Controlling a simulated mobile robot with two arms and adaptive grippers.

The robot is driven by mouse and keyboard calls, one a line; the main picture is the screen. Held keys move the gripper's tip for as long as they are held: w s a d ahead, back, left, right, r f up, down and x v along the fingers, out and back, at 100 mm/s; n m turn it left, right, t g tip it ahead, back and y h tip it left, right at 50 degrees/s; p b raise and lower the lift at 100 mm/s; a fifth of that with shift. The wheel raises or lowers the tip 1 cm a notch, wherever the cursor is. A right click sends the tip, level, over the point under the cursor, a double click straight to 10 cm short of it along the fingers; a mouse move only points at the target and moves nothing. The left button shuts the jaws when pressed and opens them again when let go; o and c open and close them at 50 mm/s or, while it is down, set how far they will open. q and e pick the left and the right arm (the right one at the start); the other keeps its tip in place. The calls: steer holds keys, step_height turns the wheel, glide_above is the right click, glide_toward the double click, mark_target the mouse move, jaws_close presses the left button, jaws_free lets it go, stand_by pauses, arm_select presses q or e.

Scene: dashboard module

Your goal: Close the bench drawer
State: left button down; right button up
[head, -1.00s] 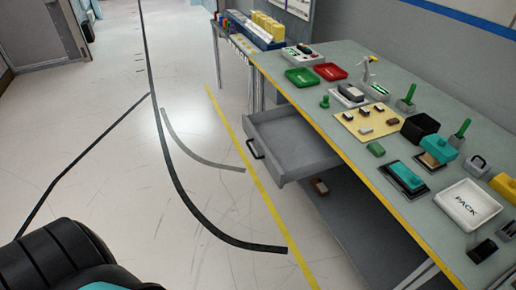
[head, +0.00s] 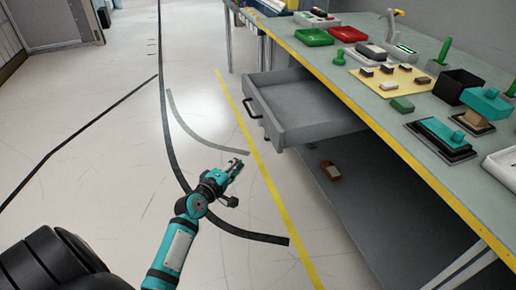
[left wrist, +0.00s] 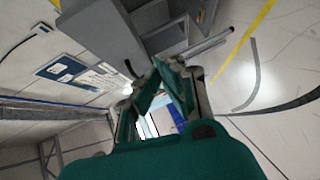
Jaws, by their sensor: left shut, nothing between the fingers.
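The bench drawer (head: 322,131) is grey and stands pulled out from under the bench top in the head view. Its inside looks empty. A black bar handle (head: 253,104) is on its front, facing left. My left gripper (head: 239,163) is shut and empty, over the floor in front of the drawer. In the picture it is below the handle and apart from it. In the left wrist view the fingers (left wrist: 165,66) come together with nothing between them. Grey panels lie beyond them, but I cannot tell which is the drawer. My right gripper is not in view.
The bench top (head: 345,78) holds a red tray (head: 348,34), a green tray (head: 314,37), a yellow board (head: 392,88) and several small parts. A small brown item (head: 330,171) lies on the lower shelf.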

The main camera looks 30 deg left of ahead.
arm_select(q)
step_height(320, 180, up, 6)
steer(key=a+n+t+b, duration=0.1)
steer(key=a+n+t, duration=0.1)
steer(key=b, duration=0.1)
glide_toward(265, 120)
steer(key=w+a, duration=0.2)
steer(key=a, duration=0.1)
steer(key=w+d, duration=0.2)
steer(key=w, duration=0.1)
steer(key=shift+d, duration=0.25)
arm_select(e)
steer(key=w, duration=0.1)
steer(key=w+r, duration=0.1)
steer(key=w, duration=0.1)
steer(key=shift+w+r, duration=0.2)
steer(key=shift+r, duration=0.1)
arm_select(q)
steer(key=shift+w+d, duration=0.1)
steer(key=shift+w, duration=0.05)
